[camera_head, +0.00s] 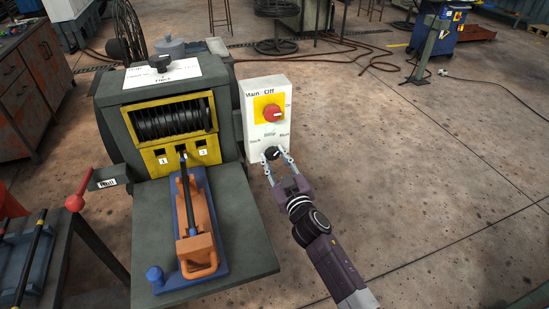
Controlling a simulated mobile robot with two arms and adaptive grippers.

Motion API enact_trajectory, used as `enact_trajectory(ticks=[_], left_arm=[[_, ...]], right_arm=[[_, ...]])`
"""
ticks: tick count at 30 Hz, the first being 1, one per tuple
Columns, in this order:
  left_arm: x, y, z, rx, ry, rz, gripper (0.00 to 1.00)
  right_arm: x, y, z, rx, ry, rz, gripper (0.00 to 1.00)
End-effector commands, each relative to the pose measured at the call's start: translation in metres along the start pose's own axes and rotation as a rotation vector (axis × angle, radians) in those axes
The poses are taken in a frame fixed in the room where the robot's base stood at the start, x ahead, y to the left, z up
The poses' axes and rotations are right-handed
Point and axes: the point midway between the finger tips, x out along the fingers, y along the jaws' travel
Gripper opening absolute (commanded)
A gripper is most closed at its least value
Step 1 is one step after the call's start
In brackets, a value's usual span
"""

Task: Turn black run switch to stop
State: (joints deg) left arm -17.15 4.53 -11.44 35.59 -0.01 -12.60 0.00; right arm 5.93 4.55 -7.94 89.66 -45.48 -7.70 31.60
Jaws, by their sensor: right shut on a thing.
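The black run switch (272,153) is a small round knob low on the front of a pale control box (253,140). Labels above it read something like Back, Stop and Run; its exact setting is too small to tell. My right gripper (277,158) reaches up from the lower right, its two fingers on either side of the black knob and shut on it. A red main switch (272,112) on a yellow plate sits above, under the words Main and Off. My left gripper is not in view.
The dark capstan machine (225,130) with a ribbed drum stands left of the box. Its front table (243,230) bears an orange and blue clamp tool (198,232). A red-knobbed lever (76,202) is at left. The floor to the right is open.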

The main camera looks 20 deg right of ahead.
Motion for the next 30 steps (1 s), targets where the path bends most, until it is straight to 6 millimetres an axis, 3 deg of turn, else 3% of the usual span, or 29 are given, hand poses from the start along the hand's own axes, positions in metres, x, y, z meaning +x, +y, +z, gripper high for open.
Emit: enact_trajectory(ticks=[21, 30], left_arm=[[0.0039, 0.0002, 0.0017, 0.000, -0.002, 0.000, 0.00], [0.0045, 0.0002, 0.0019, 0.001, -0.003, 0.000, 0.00]], right_arm=[[-0.0003, 0.0007, 0.0008, -0.584, -0.002, -0.001, 0.06], [-0.0004, 0.0007, 0.0005, -0.739, -0.001, -0.002, 0.06]])
